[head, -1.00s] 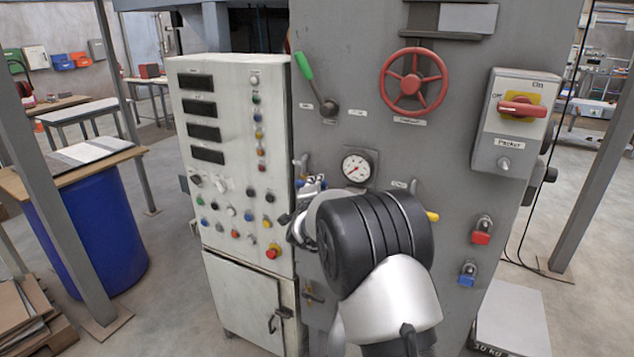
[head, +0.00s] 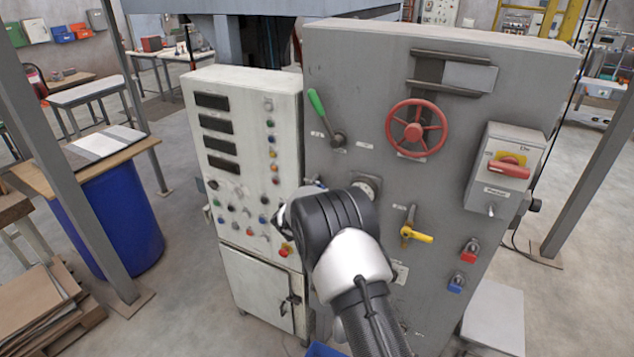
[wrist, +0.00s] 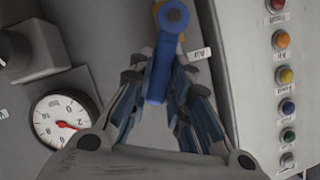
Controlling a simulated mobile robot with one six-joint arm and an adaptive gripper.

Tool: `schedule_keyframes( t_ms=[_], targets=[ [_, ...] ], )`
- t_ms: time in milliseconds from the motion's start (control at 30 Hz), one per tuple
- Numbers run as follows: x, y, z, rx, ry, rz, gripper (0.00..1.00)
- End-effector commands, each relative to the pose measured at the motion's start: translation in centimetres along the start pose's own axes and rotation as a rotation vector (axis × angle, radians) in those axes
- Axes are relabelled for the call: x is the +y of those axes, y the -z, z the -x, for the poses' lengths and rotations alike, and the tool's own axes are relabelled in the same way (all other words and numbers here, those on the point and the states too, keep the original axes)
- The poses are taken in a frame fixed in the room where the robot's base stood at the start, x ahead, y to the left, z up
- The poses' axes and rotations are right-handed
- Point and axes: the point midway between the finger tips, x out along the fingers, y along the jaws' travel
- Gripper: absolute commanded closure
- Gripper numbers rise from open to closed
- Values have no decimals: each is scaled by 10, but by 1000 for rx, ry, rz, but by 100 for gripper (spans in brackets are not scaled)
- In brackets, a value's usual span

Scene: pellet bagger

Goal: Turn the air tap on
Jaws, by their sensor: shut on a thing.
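A blue lever handle (wrist: 166,55) hangs from a round pivot on the grey machine front in the wrist view, with a brass-coloured part behind the pivot. A small white label beside it is too small to read surely. My gripper (wrist: 160,88) is shut on this handle, with a finger on each side of its lower end. In the head view my own wrist hides most of the gripper and the handle. A second tap with a yellow handle (head: 416,235) sits on the same front, to the right of my wrist.
A pressure gauge (wrist: 60,120) lies close beside my gripper. The white control panel (wrist: 257,60) with its buttons stands on the other side. A red handwheel (head: 416,128), a green-handled lever (head: 325,117) and a red rotary switch (head: 508,170) are on the machine front.

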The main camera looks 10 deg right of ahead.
Motion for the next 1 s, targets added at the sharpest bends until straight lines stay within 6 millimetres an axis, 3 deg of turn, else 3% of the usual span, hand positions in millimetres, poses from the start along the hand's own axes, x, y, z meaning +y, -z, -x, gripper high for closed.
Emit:
schedule_keyframes(
  t_ms=[767,800,1000],
  targets=[
    [0,4,1,4,-40,102,100],
    [0,4,1,4,-40,102,82],
    [0,4,1,3,-41,101,68]
  ],
)
